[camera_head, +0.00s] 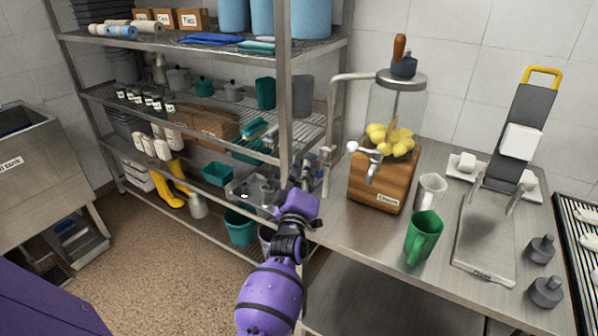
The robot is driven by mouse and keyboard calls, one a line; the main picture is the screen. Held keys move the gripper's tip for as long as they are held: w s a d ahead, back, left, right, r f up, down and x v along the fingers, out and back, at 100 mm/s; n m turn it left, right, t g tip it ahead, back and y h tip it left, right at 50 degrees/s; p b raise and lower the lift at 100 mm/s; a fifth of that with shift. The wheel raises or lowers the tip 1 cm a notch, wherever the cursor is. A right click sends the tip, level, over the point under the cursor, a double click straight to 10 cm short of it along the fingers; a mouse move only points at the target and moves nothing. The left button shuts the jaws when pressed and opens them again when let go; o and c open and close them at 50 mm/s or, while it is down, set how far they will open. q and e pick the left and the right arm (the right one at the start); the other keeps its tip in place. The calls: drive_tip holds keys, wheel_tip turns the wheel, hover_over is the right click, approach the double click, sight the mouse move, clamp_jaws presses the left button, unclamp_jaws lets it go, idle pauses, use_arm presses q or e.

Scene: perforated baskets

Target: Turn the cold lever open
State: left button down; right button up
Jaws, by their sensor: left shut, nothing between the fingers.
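My left gripper (318,168) is at the end of the purple arm that rises through the middle of the head view. It is shut and empty, beside the left edge of the steel counter. A bent metal pipe (333,105) stands at that counter corner, with a small pale fitting (326,158) low on it, close to the gripper. I cannot tell whether they touch. I cannot single out a lever marked cold. A wooden dispenser (378,185) with a metal tap (370,157) and lemons in its clear jar stands to the right. My right gripper is out of view.
A wire shelf rack (287,90) with pots, cups and tubs stands behind and left of the gripper. A green jug (423,236), a metal cup (430,191) and a slicer-like stand (520,110) are on the counter. A steel sink (45,160) is at far left.

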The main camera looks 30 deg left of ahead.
use_arm(q)
drive_tip(key=shift+f, duration=0.25)
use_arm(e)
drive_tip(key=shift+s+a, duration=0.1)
use_arm(q)
drive_tip(key=shift+d, duration=0.1)
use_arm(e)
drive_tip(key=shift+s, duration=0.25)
